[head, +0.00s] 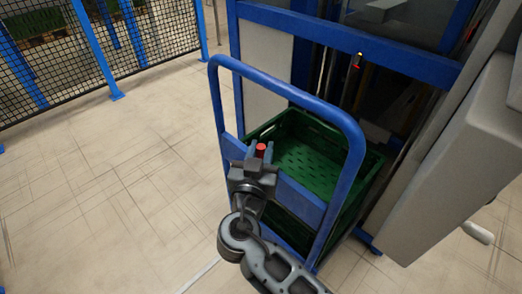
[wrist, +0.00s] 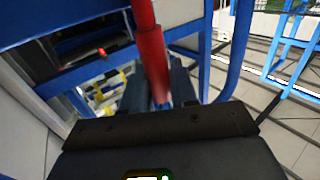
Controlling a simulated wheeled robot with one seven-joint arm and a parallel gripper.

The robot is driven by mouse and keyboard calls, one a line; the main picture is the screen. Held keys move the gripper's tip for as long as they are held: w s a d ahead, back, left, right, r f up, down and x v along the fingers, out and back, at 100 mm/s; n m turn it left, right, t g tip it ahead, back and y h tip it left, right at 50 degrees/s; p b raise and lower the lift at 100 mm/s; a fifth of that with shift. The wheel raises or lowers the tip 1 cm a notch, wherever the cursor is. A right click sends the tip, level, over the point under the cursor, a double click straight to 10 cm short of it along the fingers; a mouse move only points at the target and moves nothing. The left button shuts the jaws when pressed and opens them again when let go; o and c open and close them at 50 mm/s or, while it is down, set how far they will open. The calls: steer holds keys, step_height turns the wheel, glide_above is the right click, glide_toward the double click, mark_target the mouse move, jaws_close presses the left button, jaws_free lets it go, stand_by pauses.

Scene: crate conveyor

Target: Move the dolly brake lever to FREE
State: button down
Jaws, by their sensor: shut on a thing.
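The dolly's blue tubular handle frame (head: 352,150) stands in front of a green crate. The brake lever has a red grip; its red top (head: 261,150) shows between my gripper's fingers at the dolly's blue crossbar. My gripper (head: 258,157) is shut on the lever. In the wrist view the red lever (wrist: 150,45) runs down from the top edge between the two dark fingers of my gripper (wrist: 157,88). The lever's pivot is hidden, and no FREE marking can be read in either view.
The green crate (head: 318,150) sits behind the handle, close to a blue-framed machine (head: 330,32). A large grey panel (head: 450,165) stands at the right. A black mesh fence (head: 150,45) runs along the back left. The floor at left is clear.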

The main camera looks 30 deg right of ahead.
steer(key=shift+w, duration=0.1)
steer(key=shift+w+a+f+n+g+y+p, duration=0.2)
steer(key=shift+w+a+f+n+g+p, duration=0.3)
steer(key=shift+w+n+g, duration=0.55)
steer(key=shift+w+a+f+n+g+y+p, duration=0.2)
steer(key=shift+w+a+f+n+g+p, duration=0.45)
steer(key=shift+w, duration=0.8)
steer(key=shift+w+a+f+n+g+y+p, duration=0.2)
steer(key=shift+w+f+n+g+p, duration=0.25)
steer(key=shift+w+n, duration=0.75)
steer(key=shift+r, duration=0.1)
steer(key=c, duration=1)
jaws_free()
steer(key=shift+d, duration=0.1)
steer(key=shift+v, duration=3.95)
